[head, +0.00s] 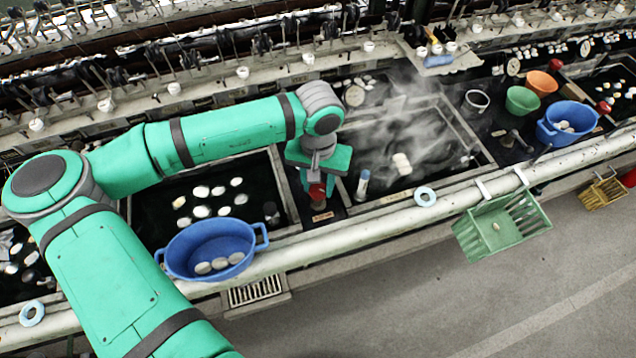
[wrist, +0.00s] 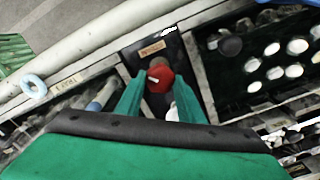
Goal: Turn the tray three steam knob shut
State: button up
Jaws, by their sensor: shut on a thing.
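The steam knob (wrist: 158,78) is a red round knob with a pale mark on top. It sits on a dark panel between two basins, beside a small label plate (wrist: 152,49). In the head view the knob (head: 317,192) shows below my gripper, partly covered by it. My gripper (wrist: 151,88) points down, with its two green fingers on either side of the knob, shut on it. I cannot read the label well enough to tell the tray number. The knob's inner workings and how far it is turned cannot be told.
A steaming basin (head: 484,150) lies right of the knob, a dark basin with white cocoons left. A blue basket (head: 211,250) stands front left. A white pipe (head: 400,216) runs along the front edge, with a green rack (head: 500,226) hanging on it. The floor in front is clear.

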jog(key=m, duration=0.4)
jog(key=shift+m, duration=2.2)
jog(key=o, duration=1.1)
jog(key=shift+c, duration=0.2)
jog(key=shift+r, duration=0.1)
